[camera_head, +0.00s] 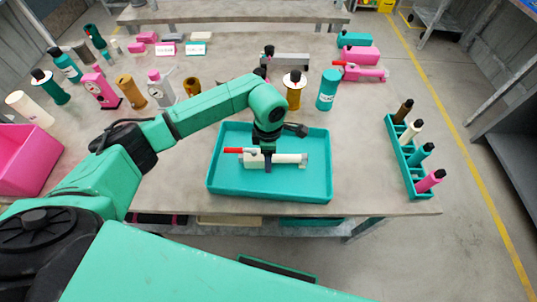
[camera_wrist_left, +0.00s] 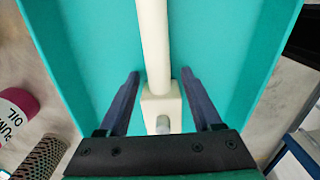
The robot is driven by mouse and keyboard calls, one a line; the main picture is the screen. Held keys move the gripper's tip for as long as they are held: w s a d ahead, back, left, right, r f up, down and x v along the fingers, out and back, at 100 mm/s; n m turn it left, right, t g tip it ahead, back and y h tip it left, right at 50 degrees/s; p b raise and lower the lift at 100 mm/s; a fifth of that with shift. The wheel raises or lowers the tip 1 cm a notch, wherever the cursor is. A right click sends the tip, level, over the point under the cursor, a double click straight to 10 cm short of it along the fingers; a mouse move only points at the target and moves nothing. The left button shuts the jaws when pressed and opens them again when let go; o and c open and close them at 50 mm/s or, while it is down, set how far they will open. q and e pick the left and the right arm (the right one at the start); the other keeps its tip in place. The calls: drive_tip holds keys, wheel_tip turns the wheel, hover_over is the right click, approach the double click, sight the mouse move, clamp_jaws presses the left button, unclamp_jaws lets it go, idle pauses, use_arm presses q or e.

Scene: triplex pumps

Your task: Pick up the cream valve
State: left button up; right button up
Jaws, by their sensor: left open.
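The cream valve (camera_head: 288,158) lies in the teal tray (camera_head: 270,192), with a red part at its left end in the head view. In the left wrist view the valve (camera_wrist_left: 154,50) shows as a cream tube leading to a block with a round grey stub. My left gripper (camera_head: 267,163) is over the valve, pointing down. In the left wrist view its two dark fingers (camera_wrist_left: 158,82) are open, one on each side of the valve's block, with gaps between. The red part is not seen in the wrist view. My right gripper is in neither view.
A teal rack (camera_head: 408,160) with several coloured bottles stands at the right table edge. An amber bottle (camera_head: 294,92) and a teal cylinder (camera_head: 327,90) stand behind the tray. A pink bin (camera_head: 30,160) and several bottles are at the left. The tray floor around the valve is clear.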

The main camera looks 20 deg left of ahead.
use_arm(q)
clamp_jaws()
drive_tip(key=shift+w+r, duration=0.1)
idle(1.2)
